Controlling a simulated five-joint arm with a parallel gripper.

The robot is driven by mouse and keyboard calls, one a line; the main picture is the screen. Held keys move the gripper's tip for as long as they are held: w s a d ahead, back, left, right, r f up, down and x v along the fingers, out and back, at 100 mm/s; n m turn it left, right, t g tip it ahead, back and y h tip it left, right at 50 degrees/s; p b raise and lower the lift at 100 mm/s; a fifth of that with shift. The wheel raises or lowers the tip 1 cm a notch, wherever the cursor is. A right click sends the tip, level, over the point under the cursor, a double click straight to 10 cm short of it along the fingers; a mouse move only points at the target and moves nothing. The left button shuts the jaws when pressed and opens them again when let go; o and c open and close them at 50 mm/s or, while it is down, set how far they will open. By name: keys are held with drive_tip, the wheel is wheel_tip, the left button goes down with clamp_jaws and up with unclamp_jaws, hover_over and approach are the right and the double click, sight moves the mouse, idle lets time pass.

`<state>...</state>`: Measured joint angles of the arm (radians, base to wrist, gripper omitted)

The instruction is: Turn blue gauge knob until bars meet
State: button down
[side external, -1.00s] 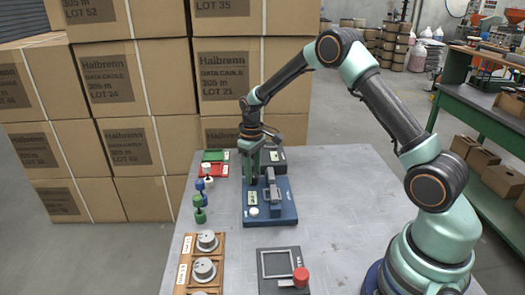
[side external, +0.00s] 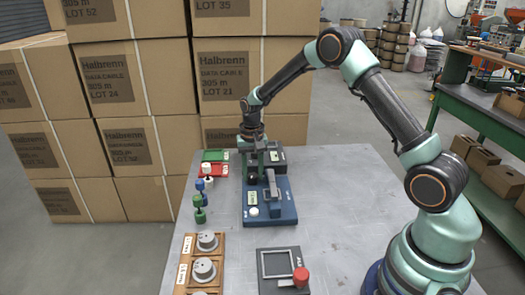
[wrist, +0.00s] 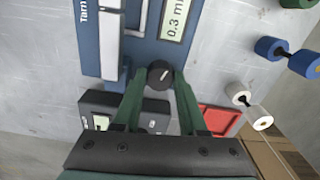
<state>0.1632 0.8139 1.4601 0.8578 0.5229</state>
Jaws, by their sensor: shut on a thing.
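The blue gauge (side external: 283,214) lies on the grey table, with a grey bar assembly (side external: 273,190) and a pale readout label on top. In the wrist view its blue body (wrist: 150,50) shows a pale bar (wrist: 109,35) and a readout (wrist: 176,18) that reads about 0.3, its end cut off. The black knob (wrist: 160,73) has a white line, tilted in this view. My gripper (wrist: 160,80) is shut on the knob, one green finger on each side. In the side view my gripper (side external: 252,172) points down at the gauge's far end. I cannot tell whether the bars touch.
A dark device (side external: 273,158) stands just behind the gauge. Green and red trays (side external: 213,170) and several coloured spools (side external: 200,216) are on the left. A wooden rack (side external: 190,262) and a device with a red knob (side external: 301,277) are in front. The table's right side is clear.

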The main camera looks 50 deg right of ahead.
sight(253, 175)
drive_tip(key=shift+d+m, duration=0.2)
drive_tip(key=shift+m, duration=0.3)
drive_tip(key=shift+c, duration=2.3)
unclamp_jaws()
drive_tip(key=shift+a, duration=0.1)
drive_tip(key=shift+r, duration=0.1)
wheel_tip(253, 175, up, 12)
